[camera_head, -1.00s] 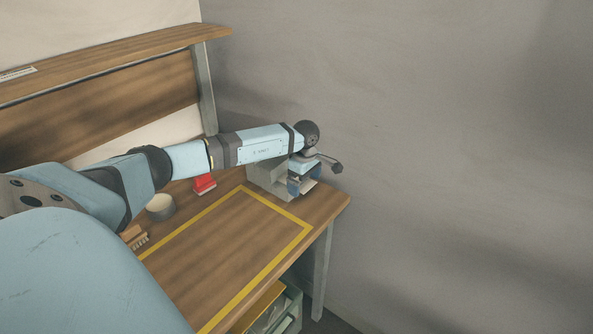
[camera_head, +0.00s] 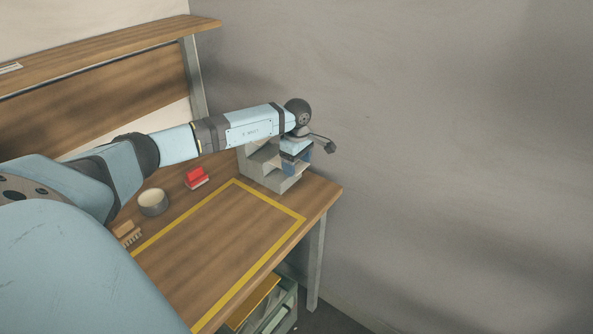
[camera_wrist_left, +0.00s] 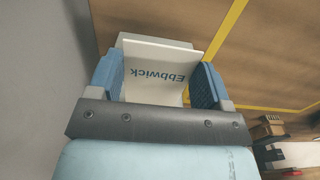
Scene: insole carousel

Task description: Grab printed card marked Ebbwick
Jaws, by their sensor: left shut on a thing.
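The printed card marked Ebbwick (camera_wrist_left: 155,88) is white with dark blue lettering, upside down in the left wrist view. My left gripper (camera_wrist_left: 158,82) is shut on it, with a blue pad at each side of the card. In the head view my left gripper (camera_head: 296,158) is at the grey stepped holder (camera_head: 282,186) near the table's far right corner. The card is too small to make out clearly there. My right gripper is not in view.
A yellow tape outline (camera_head: 268,258) marks a bare area of the wooden table. A red object (camera_head: 196,177), a round grey container (camera_head: 153,203) and a brush (camera_head: 127,234) stand left of it. A wall is close behind and right.

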